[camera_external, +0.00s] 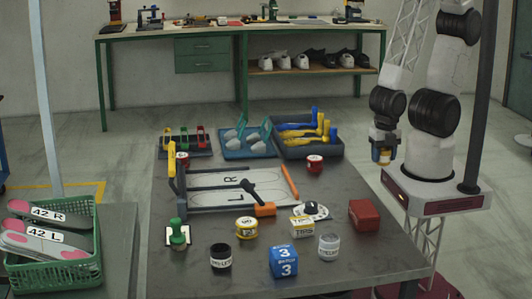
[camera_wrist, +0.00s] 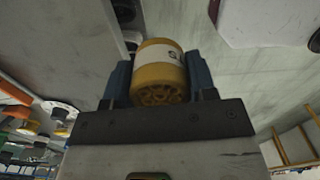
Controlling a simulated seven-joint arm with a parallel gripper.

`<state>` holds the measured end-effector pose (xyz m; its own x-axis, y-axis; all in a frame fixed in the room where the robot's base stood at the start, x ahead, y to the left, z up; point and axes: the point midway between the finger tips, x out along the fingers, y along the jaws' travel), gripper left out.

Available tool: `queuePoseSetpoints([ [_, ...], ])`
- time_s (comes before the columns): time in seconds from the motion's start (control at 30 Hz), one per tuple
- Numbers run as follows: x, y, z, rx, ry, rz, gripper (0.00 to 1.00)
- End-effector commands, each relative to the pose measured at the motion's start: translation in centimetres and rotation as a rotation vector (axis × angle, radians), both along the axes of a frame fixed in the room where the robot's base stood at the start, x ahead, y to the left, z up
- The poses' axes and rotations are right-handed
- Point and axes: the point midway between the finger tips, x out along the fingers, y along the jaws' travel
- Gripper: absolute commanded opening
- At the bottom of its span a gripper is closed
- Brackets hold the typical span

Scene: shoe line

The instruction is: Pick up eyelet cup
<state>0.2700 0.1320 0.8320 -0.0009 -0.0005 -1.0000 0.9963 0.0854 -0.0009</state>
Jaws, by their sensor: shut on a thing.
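My gripper (camera_external: 383,157) is raised at the right, beside my arm's base and beyond the table's right edge. Its blue fingers are shut on a yellow cylindrical container (camera_wrist: 161,75) with a white label; in the wrist view its ribbed end faces the camera. The label's print is too small to read, so I cannot tell if this is the eyelet cup. On the table's front part stand a black cup (camera_external: 220,258) with a white label, a clear labelled cup (camera_external: 328,248) and a yellow tin (camera_external: 246,229).
Behind are a shoe-outline board (camera_external: 235,187) and blue trays (camera_external: 248,148). A green crate (camera_external: 55,262) of insoles is at left.

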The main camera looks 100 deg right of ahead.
Motion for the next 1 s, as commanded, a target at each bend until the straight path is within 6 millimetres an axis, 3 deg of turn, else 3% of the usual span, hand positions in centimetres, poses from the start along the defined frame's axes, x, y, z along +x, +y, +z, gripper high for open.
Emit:
queuePoseSetpoints([
  [1.0, -0.12, 0.27, 0.21, 0.0, -0.001, 0.047, 0.24],
])
